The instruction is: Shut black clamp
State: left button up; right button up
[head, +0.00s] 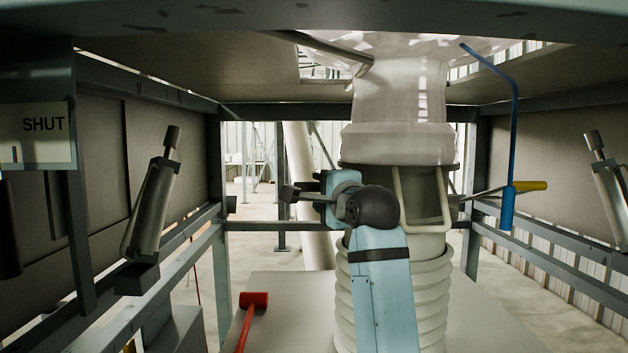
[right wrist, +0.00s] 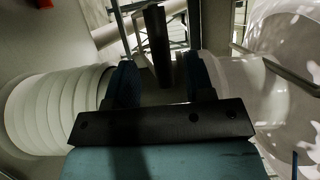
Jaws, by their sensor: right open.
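The black clamp's lever shows in the head view as a dark grip (head: 288,194) on a metal bar, sticking out to the left beside the white spout (head: 400,95). My right gripper (head: 323,196) is open at the lever, in front of the spout. In the right wrist view a dark bar (right wrist: 156,38), likely the same lever, stands in the gap between the two fingers of my right gripper (right wrist: 160,77); I cannot tell whether they touch it. My wrist hides the clamp's body. My left gripper is not in view.
A yellow-ended lever (head: 530,186) sticks out to the right near a hanging blue rod (head: 508,217). White bellows (head: 432,295) stand below the spout. A red mallet (head: 254,300) lies on the grey surface at left. Frame beams (head: 190,262) and a SHUT sign (head: 42,124) bound the left side.

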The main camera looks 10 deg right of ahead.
aim_at(317, 189)
jog(key=shift+w+a+p, duration=0.2)
jog(key=shift+w+p, duration=0.05)
jog(key=shift+w, duration=0.9)
jog(key=shift+w+a+p, duration=0.2)
jog(key=shift+w+p, duration=0.05)
jog(key=shift+w, duration=0.85)
jog(key=shift+c, duration=0.2)
grip_shut()
